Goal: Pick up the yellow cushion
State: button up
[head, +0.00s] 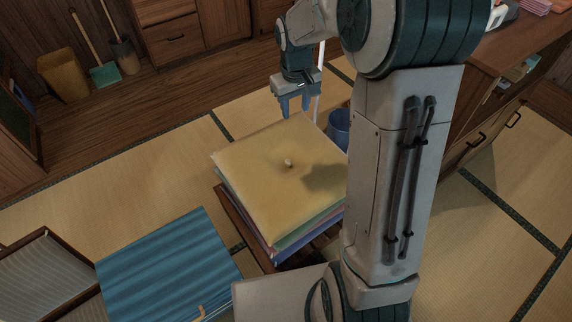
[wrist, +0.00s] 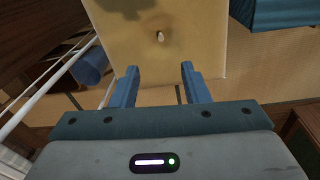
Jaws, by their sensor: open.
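The yellow cushion (head: 266,168) lies flat on top of a stack of cushions, with a small pale tuft at its centre. Green, blue and pink cushions (head: 290,238) show at the edges below it. My gripper (head: 295,104) is above the far edge of the stack, fingers pointing down, open and empty. In the wrist view the yellow cushion (wrist: 185,58) lies ahead of the two blue fingertips (wrist: 160,72), with its tuft between and beyond them. My arm hides part of the stack's right side in the head view.
The stack rests on a low wooden stand (head: 237,222). A blue folded cloth or mat (head: 165,265) lies to the left. A blue bin (head: 339,128) stands close behind the stack on the right, beside a white pole (head: 319,95). A wooden cabinet (head: 500,100) is at right.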

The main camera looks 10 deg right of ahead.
jog(key=w+f+n+b, duration=0.1)
jog(key=w+f+b, duration=0.25)
jog(key=f, duration=0.55)
jog(key=w+f+b, duration=0.3)
jog(key=w+f, duration=0.2)
jog(key=f, duration=0.4)
jog(key=b, duration=0.2)
send_over(288, 160)
jog(key=shift+g, duration=0.4)
notch_tip(288, 160, down, 8)
jog(key=shift+d, duration=0.1)
notch_tip(288, 160, down, 6)
jog(key=b, duration=0.3)
jog(key=shift+s+r, duration=0.15)
jog(key=shift+r, duration=0.1)
grip_shut()
